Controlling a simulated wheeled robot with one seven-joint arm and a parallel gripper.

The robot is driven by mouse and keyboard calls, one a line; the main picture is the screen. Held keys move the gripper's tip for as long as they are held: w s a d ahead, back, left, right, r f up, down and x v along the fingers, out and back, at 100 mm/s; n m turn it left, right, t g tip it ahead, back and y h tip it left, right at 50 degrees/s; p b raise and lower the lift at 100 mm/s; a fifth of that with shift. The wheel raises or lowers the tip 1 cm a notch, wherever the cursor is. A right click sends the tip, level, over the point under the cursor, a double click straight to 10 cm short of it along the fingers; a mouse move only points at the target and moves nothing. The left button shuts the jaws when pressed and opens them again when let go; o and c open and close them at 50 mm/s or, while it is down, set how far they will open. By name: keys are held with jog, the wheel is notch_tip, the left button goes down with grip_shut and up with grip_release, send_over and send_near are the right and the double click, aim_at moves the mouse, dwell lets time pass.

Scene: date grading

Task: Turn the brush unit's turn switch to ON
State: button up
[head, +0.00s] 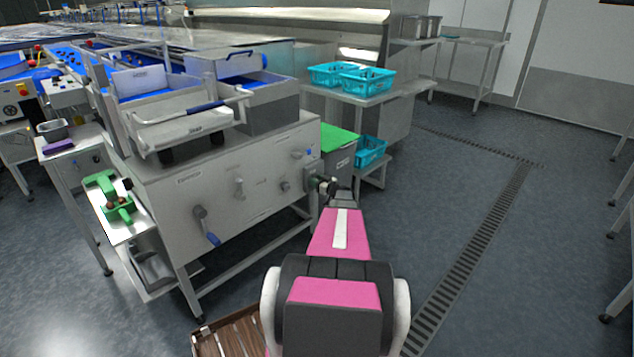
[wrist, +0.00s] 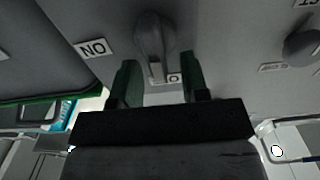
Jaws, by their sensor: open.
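The brush unit (head: 245,160) is a grey metal cabinet with several knobs and levers on its front. In the wrist view its grey turn switch (wrist: 153,38) has a long handle. The handle's end points down in the picture, beside a small "O" label (wrist: 174,78). An upside-down "ON" label (wrist: 93,48) is to the left of the switch. My gripper (wrist: 159,72) is open, its two dark green fingers on either side of the handle's end. I cannot tell whether they touch it. In the head view my gripper (head: 324,186) is at the cabinet's right end and hides the switch there.
Another knob (wrist: 303,43) sits right of the switch in the wrist view. A green-topped bin (head: 338,143) and turquoise crates (head: 367,82) on a table stand beyond the gripper. A wooden crate (head: 230,333) lies on the floor near my base. The floor to the right is open.

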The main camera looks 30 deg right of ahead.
grip_shut()
jog(key=shift+m, duration=0.3)
jog(key=m, duration=0.1)
jog(key=d+m, duration=0.1)
jog(key=m, duration=0.1)
jog(key=shift+w, duration=0.1)
jog(key=m, duration=0.4)
jog(key=d+f+m, duration=0.1)
jog(key=m, duration=0.4)
jog(key=f+m, duration=0.1)
jog(key=m, duration=0.4)
jog(key=shift+w+d+f, duration=0.2)
jog(key=shift+m, duration=0.3)
